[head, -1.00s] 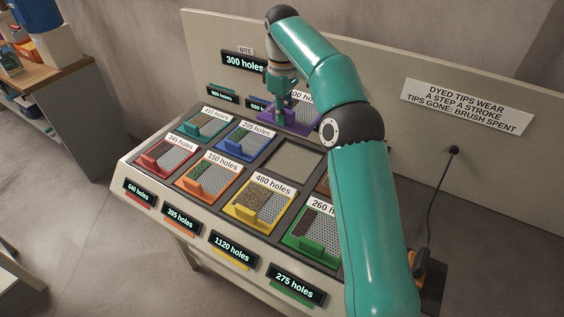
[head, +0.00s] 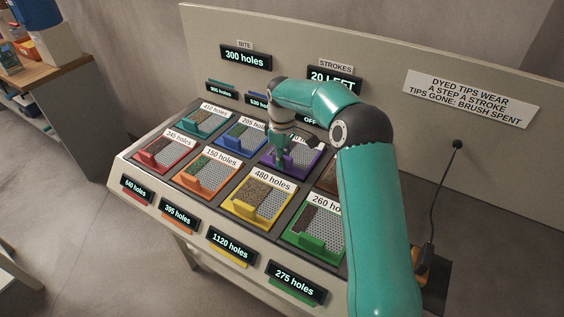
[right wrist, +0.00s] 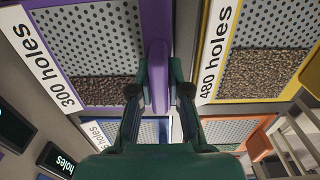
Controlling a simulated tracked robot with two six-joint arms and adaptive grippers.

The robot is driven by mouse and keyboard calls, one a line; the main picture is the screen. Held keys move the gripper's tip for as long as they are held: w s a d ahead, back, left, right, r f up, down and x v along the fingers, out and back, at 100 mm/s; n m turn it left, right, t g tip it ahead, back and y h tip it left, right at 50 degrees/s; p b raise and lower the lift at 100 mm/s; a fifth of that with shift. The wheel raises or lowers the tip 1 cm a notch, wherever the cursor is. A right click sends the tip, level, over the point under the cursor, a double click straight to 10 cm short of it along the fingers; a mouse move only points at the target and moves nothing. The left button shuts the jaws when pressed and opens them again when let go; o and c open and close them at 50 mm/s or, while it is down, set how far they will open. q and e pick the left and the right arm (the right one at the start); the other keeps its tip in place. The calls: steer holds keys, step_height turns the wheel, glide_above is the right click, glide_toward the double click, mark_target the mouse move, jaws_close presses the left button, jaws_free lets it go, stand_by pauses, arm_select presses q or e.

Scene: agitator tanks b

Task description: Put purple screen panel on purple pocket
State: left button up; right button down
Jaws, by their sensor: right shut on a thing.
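The purple screen panel (head: 312,163) is a purple-framed perforated plate with a brown-covered part and an upright purple tab. It lies over the pocket in the back row, right of the blue panel; whether it is fully seated I cannot tell. The purple pocket is hidden under it. My right gripper (head: 279,160) is shut on the tab. In the right wrist view the fingers (right wrist: 159,95) pinch the tab, and the panel (right wrist: 100,50), labelled 300 holes, lies to the left. My left gripper is not in view.
Blue (head: 240,138), yellow (head: 257,200), teal (head: 203,123), red (head: 164,152), orange (head: 208,176) and green (head: 316,228) panels sit close around it on the sloped bench. A brown panel (head: 328,179) is partly behind my arm. Displays (head: 245,58) stand on the backboard.

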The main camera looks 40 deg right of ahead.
steer(key=shift+f, duration=0.45)
steer(key=c, duration=1.1)
jaws_free()
steer(key=shift+c, duration=0.2)
steer(key=shift+r, duration=0.1)
step_height(320, 180, up, 12)
steer(key=shift+f+p, duration=0.1)
steer(key=shift+p, duration=0.2)
